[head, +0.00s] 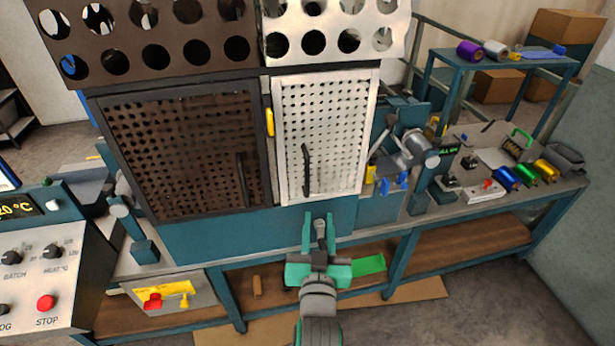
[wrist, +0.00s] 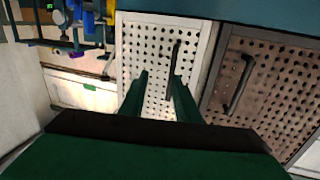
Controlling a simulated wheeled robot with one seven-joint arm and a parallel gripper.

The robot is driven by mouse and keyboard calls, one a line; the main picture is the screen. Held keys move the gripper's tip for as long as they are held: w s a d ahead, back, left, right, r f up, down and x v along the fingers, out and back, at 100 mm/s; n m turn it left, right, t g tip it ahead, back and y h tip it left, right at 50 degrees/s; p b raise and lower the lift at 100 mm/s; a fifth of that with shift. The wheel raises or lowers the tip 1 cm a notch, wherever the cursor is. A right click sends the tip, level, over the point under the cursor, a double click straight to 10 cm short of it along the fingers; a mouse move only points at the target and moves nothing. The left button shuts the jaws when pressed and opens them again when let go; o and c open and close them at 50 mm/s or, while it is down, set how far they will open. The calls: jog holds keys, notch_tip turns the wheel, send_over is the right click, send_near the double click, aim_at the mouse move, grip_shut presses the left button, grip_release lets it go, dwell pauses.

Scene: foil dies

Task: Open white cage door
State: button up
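The white cage door (head: 345,130) is a perforated white panel in the right half of the cage front. It looks shut in its frame. Its black vertical bar handle (head: 306,170) is on the door's left side. My green gripper (head: 320,219) is open and empty, in front of and below the handle in the head view. In the wrist view my gripper (wrist: 160,78) points at the white door (wrist: 143,48). There the handle (wrist: 175,58) lies beyond the fingertips, nearer the right finger. I see no contact between gripper and handle.
A brown perforated door (head: 185,150) with its own black handle (head: 241,180) is left of the white one. A yellow piece (head: 270,122) sits between the doors. Clamps and colored rolls (head: 507,179) crowd the bench at right. A control panel (head: 45,270) stands at left.

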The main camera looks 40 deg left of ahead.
aim_at(307, 178)
jog(key=shift+n+g+y, duration=0.3)
jog(key=shift+n+y, duration=0.2)
jog(key=w+a+r, duration=0.1)
jog(key=w+a, duration=0.2)
jog(key=w+a+r, duration=0.1)
jog(key=w+a, duration=0.2)
jog(key=w+a+r, duration=0.1)
jog(key=w+a, duration=0.1)
jog(key=a, duration=0.2)
jog(key=shift+w+r, duration=0.25)
jog(key=shift+w, duration=0.15)
jog(key=shift+d, duration=0.1)
grip_shut()
